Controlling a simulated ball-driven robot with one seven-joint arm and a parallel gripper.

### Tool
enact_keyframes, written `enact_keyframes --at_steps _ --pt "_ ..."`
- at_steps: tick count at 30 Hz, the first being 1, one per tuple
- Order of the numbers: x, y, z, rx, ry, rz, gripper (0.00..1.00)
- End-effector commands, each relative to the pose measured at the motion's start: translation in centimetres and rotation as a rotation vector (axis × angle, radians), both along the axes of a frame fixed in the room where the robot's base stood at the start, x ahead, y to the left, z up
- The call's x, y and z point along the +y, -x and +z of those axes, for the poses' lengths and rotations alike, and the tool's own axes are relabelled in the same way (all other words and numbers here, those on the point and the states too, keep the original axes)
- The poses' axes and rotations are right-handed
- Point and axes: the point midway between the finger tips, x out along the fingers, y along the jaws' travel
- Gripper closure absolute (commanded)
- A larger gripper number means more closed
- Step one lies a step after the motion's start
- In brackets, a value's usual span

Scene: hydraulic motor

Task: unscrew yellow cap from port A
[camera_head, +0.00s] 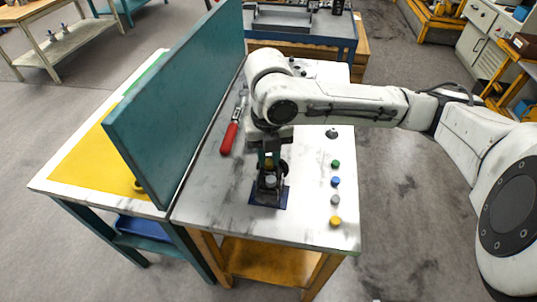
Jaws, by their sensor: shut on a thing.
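The hydraulic motor (270,196) stands on a dark blue pad (283,205) near the front of the white worktable (225,195). My gripper (269,165) points down over the motor from above and is shut at its top. The gripper and the motor's dark parts overlap, so the held thing is hard to make out. A small yellowish spot shows between the fingers, most likely the yellow cap. Port A's marking cannot be read. A separate yellow cap (335,221) lies on the table to the right of the motor.
Green (336,164), blue (336,181) and grey (335,200) caps form a row with the loose yellow one. A red-handled tool (229,137) lies left of my arm, beside a tall teal partition (180,100).

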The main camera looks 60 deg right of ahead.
Motion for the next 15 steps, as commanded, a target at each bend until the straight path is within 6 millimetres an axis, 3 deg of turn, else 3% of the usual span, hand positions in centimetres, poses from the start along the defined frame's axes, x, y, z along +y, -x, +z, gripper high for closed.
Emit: enact_keyframes --at_steps 9,15 --pt "-0.07 -0.03 -0.06 -0.001 0.003 0.332 1.00" --pt "-0.02 -0.01 0.10 -0.001 0.001 0.391 1.00"
